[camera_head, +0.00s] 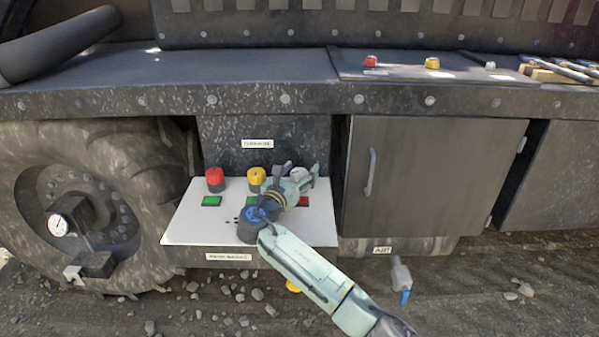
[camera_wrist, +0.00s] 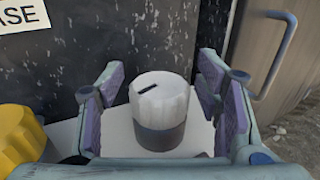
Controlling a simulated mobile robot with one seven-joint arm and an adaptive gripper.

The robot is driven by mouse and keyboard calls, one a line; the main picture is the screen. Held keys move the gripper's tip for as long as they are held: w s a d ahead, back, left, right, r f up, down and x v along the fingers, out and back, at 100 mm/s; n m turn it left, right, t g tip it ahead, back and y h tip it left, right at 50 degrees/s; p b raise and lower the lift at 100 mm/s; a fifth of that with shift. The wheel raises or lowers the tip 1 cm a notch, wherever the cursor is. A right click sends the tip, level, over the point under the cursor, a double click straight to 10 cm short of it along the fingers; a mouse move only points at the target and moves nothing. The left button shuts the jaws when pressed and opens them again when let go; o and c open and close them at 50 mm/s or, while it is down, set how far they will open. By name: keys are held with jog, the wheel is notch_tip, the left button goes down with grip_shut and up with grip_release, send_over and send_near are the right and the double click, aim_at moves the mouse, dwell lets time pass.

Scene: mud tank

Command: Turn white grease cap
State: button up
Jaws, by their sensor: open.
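The white grease cap (camera_wrist: 160,96) has a ribbed white top with a dark slot mark and a dark lower band. It stands upright on the white panel (camera_head: 190,226), at the right of a row of caps. In the head view the white cap (camera_head: 299,174) shows just past my gripper (camera_head: 297,176). In the wrist view my gripper (camera_wrist: 160,105) is open, with one purple-padded finger on each side of the cap. Gaps show between the pads and the cap.
A yellow cap (camera_head: 256,177) and a red cap (camera_head: 215,179) stand to the left on the same panel. A dark wall rises behind them. A grey cabinet door with a handle (camera_head: 370,172) is close on the right. A large wheel (camera_head: 100,190) is at the left.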

jog(key=v, duration=1.2)
jog(key=shift+a, duration=0.1)
jog(key=shift+w+r, duration=0.1)
